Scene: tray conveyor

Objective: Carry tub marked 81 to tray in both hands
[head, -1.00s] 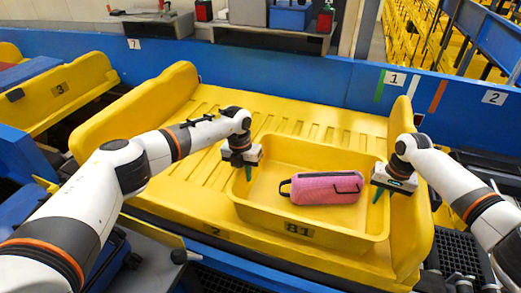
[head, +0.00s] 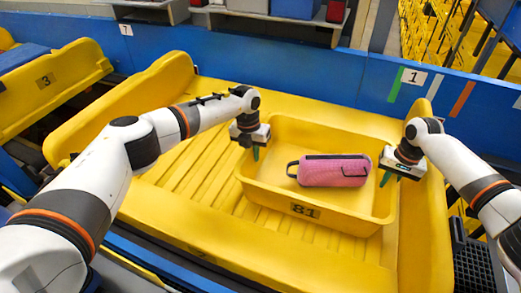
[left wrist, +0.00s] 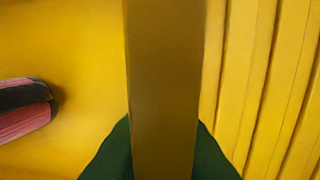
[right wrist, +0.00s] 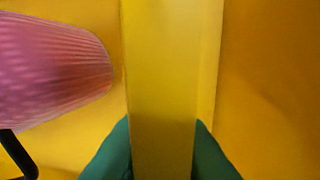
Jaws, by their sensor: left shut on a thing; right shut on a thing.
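The yellow tub marked 81 (head: 352,225) is over the right part of the large yellow tray (head: 190,205). A pink pouch with a black strap (head: 335,171) lies inside the tub. My left gripper (head: 255,151) is shut on the tub's left wall. My right gripper (head: 386,177) is shut on its right wall. Green fingers straddle the tub wall in the left wrist view (left wrist: 160,150) and in the right wrist view (right wrist: 162,150). I cannot tell whether the tub's underside touches the tray.
The tray's raised right side (head: 425,230) stands close to my right gripper. A blue wall (head: 300,75) with a marker 1 (head: 414,78) runs behind. Another yellow tray marked 3 (head: 50,85) is at the far left. The tray's ribbed left part is clear.

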